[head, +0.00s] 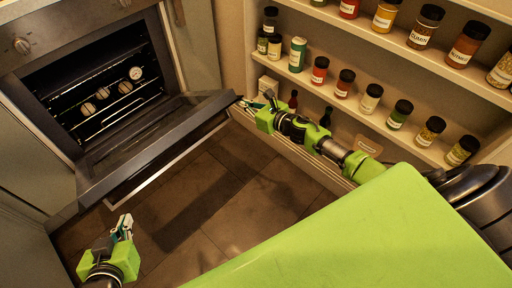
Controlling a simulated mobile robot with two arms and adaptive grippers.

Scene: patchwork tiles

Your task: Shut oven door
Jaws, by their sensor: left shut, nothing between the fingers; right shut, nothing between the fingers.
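The oven door (158,143) hangs partly open and tilted outward below the dark oven cavity (92,80) in the head view. Its metal edge faces the room. My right gripper (243,103) is shut and empty, close to the door's right end; I cannot tell whether it touches the door. My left gripper (124,222) is shut and empty, in front of and below the door's left part, apart from it in the picture. The door's outer face is mostly hidden.
A shelf unit (345,100) with several spice jars stands at the right, close to my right arm. The tiled floor (205,200) in front of the oven is clear.

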